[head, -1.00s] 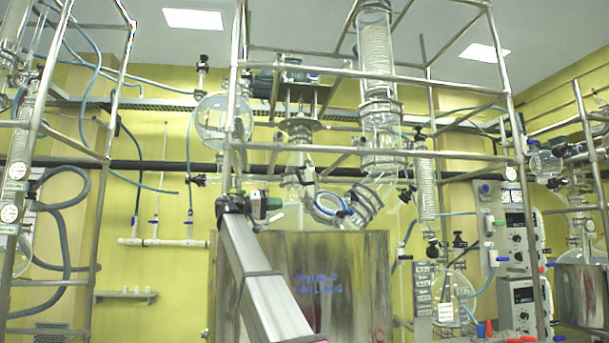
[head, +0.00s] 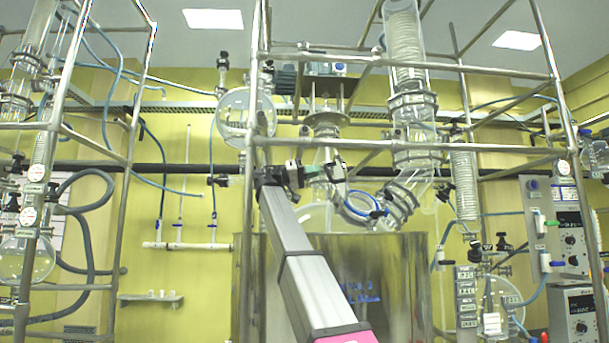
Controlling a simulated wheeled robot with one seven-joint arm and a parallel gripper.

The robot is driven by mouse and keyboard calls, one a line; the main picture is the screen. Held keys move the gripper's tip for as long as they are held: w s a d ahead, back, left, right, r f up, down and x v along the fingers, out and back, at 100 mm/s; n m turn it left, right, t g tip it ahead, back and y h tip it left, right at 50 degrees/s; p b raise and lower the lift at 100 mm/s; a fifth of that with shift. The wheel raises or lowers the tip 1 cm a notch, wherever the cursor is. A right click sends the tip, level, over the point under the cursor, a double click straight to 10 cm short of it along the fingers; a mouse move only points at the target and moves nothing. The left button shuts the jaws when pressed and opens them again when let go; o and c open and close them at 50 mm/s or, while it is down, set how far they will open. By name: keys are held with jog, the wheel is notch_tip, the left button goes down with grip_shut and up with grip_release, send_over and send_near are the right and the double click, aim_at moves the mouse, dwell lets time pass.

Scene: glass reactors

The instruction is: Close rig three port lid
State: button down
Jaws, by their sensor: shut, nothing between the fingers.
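The middle rig's glass reactor has a round port with a blue ring (head: 366,206) on its upper part, above the metal vessel (head: 400,275). The ring looks tilted, and I cannot tell the lid apart from the port rim or how far open it stands. My gripper (head: 338,171) is at the end of my arm, which rises from the bottom of the head view. It is shut and empty, just above and left of the blue ring in the picture. I cannot tell whether it touches the glass. My arm hides the left part of the vessel.
A steel tube frame (head: 248,215) surrounds the rig, with one upright close left of my arm. A glass column (head: 410,110) descends beside the port on the right. A round flask (head: 240,114) hangs upper left. Control boxes (head: 565,225) stand at right.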

aim_at(342, 166)
jog(key=x, duration=0.8)
jog(key=shift+d, duration=0.1)
